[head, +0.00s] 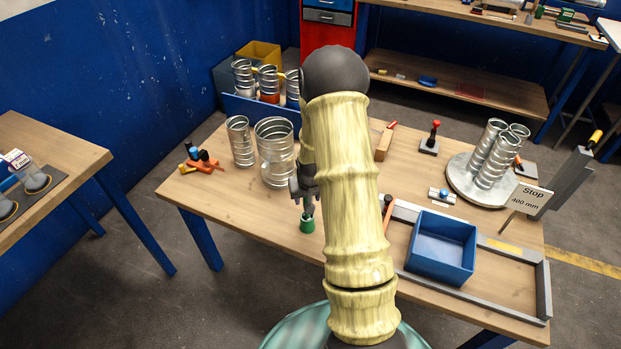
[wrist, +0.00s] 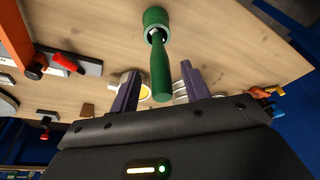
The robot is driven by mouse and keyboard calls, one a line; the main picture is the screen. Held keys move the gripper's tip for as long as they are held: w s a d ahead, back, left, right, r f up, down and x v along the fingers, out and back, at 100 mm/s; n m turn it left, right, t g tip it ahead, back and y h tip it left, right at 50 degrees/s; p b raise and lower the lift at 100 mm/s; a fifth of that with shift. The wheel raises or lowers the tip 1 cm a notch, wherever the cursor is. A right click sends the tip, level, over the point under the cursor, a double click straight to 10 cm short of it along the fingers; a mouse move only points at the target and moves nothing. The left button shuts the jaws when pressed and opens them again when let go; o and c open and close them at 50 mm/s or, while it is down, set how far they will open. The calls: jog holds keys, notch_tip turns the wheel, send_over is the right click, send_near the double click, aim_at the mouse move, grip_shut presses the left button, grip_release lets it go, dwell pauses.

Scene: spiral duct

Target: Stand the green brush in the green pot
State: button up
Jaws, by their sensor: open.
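The green pot (head: 307,226) stands on the wooden table, just below my gripper (head: 303,203) in the head view. In the wrist view the pot (wrist: 155,16) is at the top middle. The green brush (wrist: 160,72) has its head end at the pot's mouth, seemingly inside it, and its handle points toward the wrist camera. My gripper (wrist: 159,76) is open, with one finger on each side of the handle and gaps visible. In the head view my arm and gripper hide most of the brush.
A blue open box (head: 441,248) stands to the right inside a grey rail. Metal spiral ducts (head: 275,152) stand behind and left of the gripper. Other ducts (head: 492,155) stand on a round plate at right. Bare table lies left of the pot.

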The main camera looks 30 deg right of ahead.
jog(key=v, duration=1.4)
jog(key=shift+b, duration=0.35)
jog(key=shift+s+a, duration=0.1)
jog(key=s+a+r+n, duration=0.3)
jog(key=s+a+r, duration=0.1)
jog(key=s+a, duration=0.9)
jog(key=shift+s+a+y, duration=0.4)
jog(key=shift+s, duration=0.05)
jog(key=shift+c, duration=0.5)
